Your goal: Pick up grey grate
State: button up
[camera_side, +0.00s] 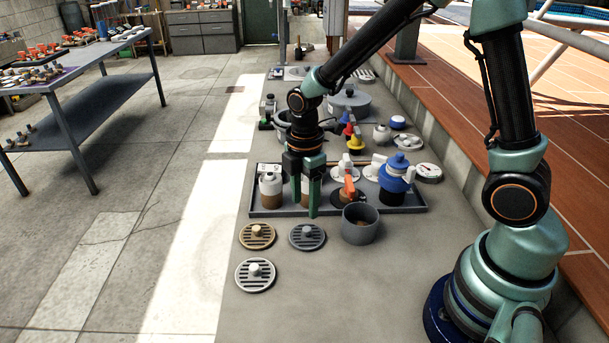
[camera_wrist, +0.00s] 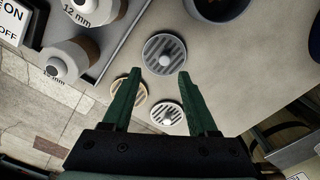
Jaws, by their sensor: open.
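The grey grate (camera_side: 301,241) is a round, slotted disc with a pale knob, lying flat on the grey ledge in front of a tray. It also shows in the wrist view (camera_wrist: 158,47), beyond and roughly between my fingertips. My gripper (camera_side: 305,207) is open and empty, with green fingers pointing down. In the side view it overlaps the tray's front part, just above the grey grate in the picture. In the wrist view my gripper (camera_wrist: 158,76) spreads either side of the grate's line, touching nothing visible.
A tan grate (camera_side: 250,241) lies left of the grey one, and a whitish grate (camera_side: 246,280) lies nearer the camera. A grey cup (camera_side: 361,228) stands close on the right. The tray (camera_side: 268,211) holds bottles and valves behind. The front ledge is clear.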

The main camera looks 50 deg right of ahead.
aim_at(307, 228)
jog(key=f, duration=0.3)
jog(key=s+f, duration=0.1)
jog(key=f, duration=0.1)
jog(key=shift+f, duration=0.3)
jog(key=shift+w+f, duration=0.15)
jog(key=shift+f, duration=0.5)
grip_shut()
